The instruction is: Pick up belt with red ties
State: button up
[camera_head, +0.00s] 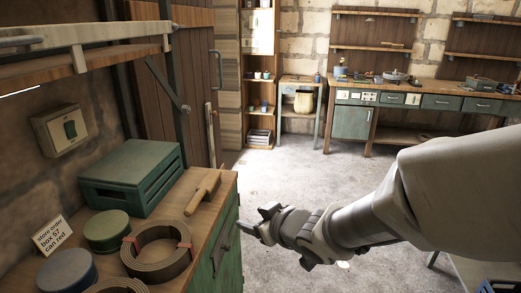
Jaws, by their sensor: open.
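The belt with red ties (158,266) is a coiled brown band with two red ties, lying flat on the wooden bench top (214,207) at the lower left. Part of another coiled belt (115,288) shows below it, cut off by the frame's bottom edge; its ties cannot be made out. My gripper (247,222) is to the right of the bench, at the end of my arm reaching in from the right. It is open and apart from the belt, near the bench's front edge.
A green crate (125,180), a wood-handled tool (203,192), a green can (107,231), a blue can (66,270) and a note card (53,235) crowd the bench around the belt. A shelf (90,55) overhangs the bench. Open floor (275,180) lies beyond; a workbench (425,100) stands far back.

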jog(key=s+a+f+n+g+y+b, duration=0.2)
jog(key=s+a+f+y, duration=0.15)
jog(key=a, duration=0.45)
jog(key=b, duration=0.2)
send_near(181, 228)
jog(key=shift+y, duration=0.25)
jog(key=x, duration=0.4)
jog(key=shift+f, duration=0.4)
jog(key=b+x, duration=0.1)
jog(key=x, duration=0.6)
jog(key=shift+b, duration=0.35)
jog(key=shift+r, duration=0.1)
grip_shut()
jog(key=shift+r, duration=0.1)
